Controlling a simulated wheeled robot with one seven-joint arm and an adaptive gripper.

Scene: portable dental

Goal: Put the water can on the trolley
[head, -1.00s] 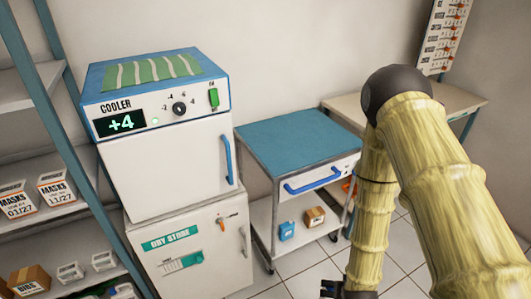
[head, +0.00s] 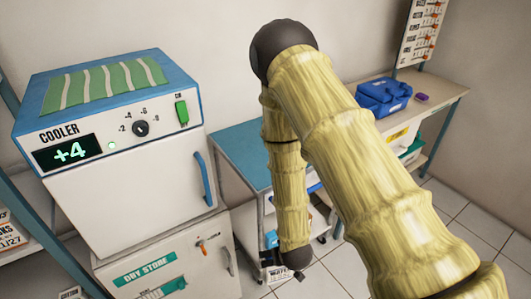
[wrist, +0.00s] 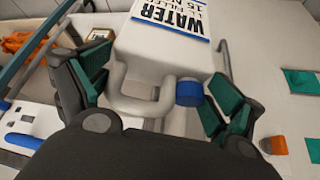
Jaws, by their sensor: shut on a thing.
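The water can is white with a blue cap and a blue-edged label; it fills the upper middle of the wrist view (wrist: 165,50). My gripper (wrist: 155,95) is shut on its looped handle, one green-padded finger at each side. In the head view my gripper (head: 292,262) hangs low in front of the trolley, and part of the can (head: 277,274) shows below it. The trolley (head: 236,150) has a blue top. The visible left part of that top is bare, and my arm hides much of the rest.
The cooler (head: 120,135) stands on the dry store (head: 175,262), left of the trolley. A side table (head: 445,92) at the back right holds a blue bag (head: 383,97) and a small purple item (head: 421,98). Floor tiles at the right (head: 465,200) are clear.

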